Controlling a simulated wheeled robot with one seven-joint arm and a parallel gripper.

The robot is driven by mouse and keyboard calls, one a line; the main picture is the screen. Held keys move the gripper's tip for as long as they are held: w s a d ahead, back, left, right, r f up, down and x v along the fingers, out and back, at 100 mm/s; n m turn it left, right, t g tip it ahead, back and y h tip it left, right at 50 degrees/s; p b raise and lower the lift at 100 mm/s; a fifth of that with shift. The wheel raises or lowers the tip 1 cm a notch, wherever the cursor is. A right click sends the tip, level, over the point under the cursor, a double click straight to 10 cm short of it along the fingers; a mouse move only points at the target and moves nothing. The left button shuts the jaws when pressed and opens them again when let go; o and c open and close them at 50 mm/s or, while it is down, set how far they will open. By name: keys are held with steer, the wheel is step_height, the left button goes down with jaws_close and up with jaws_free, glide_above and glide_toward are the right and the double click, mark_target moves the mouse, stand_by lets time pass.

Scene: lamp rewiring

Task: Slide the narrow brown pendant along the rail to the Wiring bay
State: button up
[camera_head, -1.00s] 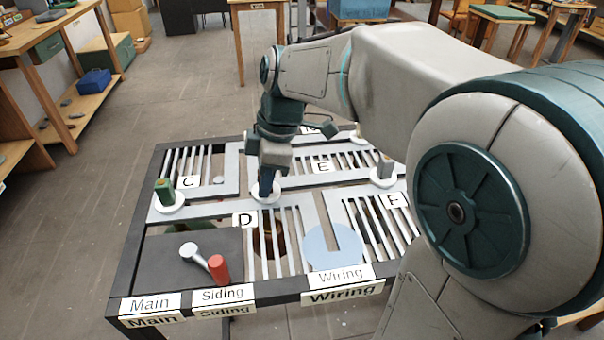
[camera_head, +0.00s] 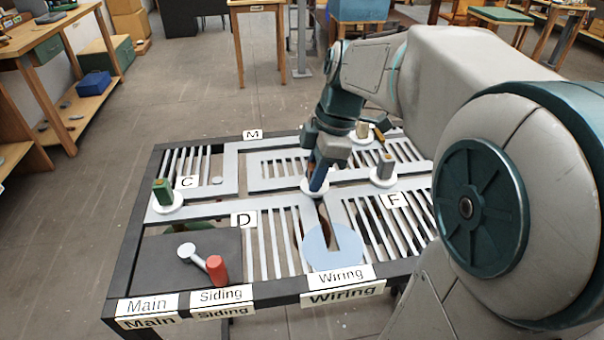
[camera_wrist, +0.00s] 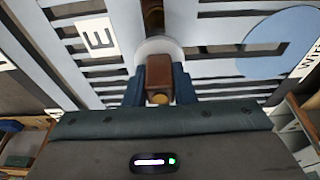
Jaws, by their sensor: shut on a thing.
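My gripper (camera_head: 317,183) is shut on the brown block (camera_wrist: 159,72) of the narrow brown pendant, whose white disc (camera_head: 314,190) sits on the grey rail. In the wrist view my blue fingers hold the brown block from both sides, with the white disc behind it. In the head view my gripper mostly hides the block. The Wiring bay is the light blue plate with a slot (camera_head: 318,257), in front of my gripper and slightly right; the plate also shows at the right of the wrist view (camera_wrist: 262,62). A Wiring label (camera_head: 341,275) stands at its front.
A green-handled pendant (camera_head: 163,192) stands on the rail at left. A grey-handled one (camera_head: 385,166) stands right of my gripper, and a tan-handled one (camera_head: 362,130) behind. A red cylinder (camera_head: 217,270) and silver lever (camera_head: 195,256) are at front left. Slatted panels lie between the rails.

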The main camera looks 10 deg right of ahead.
mark_target(326, 251)
steer(key=shift+s+d+f, duration=0.1)
steer(key=shift+d+f, duration=0.05)
steer(key=shift+f, duration=0.1)
steer(key=shift+s+a+r+b, duration=0.15)
steer(key=shift+s+b, duration=0.25)
steer(key=shift+s, duration=1.9)
steer(key=shift+s+a+f+b, duration=0.15)
steer(key=shift+s+b, duration=0.2)
steer(key=shift+s, duration=2)
steer(key=shift+s+a+r+b, duration=0.15)
steer(key=shift+s+b, duration=0.25)
steer(key=shift+s, duration=1.9)
steer(key=o, duration=1)
steer(key=shift+s, duration=0.1)
